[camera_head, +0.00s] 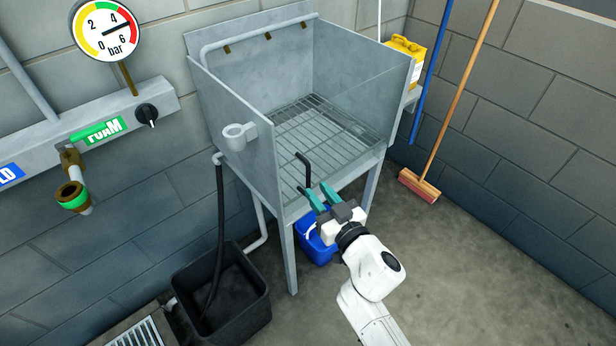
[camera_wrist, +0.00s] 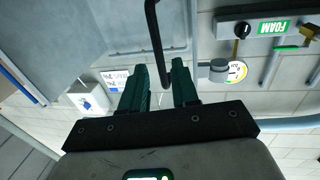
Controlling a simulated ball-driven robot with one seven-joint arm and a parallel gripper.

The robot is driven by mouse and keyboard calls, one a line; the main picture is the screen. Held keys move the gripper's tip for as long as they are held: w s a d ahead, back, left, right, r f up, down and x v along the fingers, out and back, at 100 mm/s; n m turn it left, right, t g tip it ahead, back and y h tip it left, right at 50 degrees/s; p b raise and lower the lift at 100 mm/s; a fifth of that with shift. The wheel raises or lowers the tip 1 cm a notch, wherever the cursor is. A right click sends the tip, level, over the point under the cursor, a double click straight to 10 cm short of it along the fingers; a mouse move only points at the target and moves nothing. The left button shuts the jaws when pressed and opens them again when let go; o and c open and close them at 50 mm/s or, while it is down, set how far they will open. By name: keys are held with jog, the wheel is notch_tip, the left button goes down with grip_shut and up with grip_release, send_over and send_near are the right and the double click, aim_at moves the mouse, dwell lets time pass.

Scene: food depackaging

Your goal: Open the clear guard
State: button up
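The clear guard is hard to tell from the open-looking front of the grey metal wash cabinet (camera_head: 232,105); I cannot make out its edges. A black bent handle (camera_head: 307,170) stands at the cabinet's front; in the wrist view it is a long black bar (camera_wrist: 154,40). My gripper (camera_head: 322,196) has teal fingers and sits at the front lip, close to the handle. In the wrist view the fingers (camera_wrist: 162,85) are apart, with the bar's lower end showing in the gap between them. I see no clear grip on it.
A wire rack (camera_head: 320,130) lies inside the cabinet. A grey cup holder (camera_head: 238,135) is on its left side. A blue container (camera_head: 313,245) stands beneath, a black tub (camera_head: 245,300) at the lower left. A broom (camera_head: 420,187) leans at the right.

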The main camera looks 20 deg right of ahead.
aim_at(309, 181)
jog(key=w, duration=0.5)
jog(key=shift+w+a, duration=0.3)
jog(key=shift+a, duration=0.05)
grip_shut()
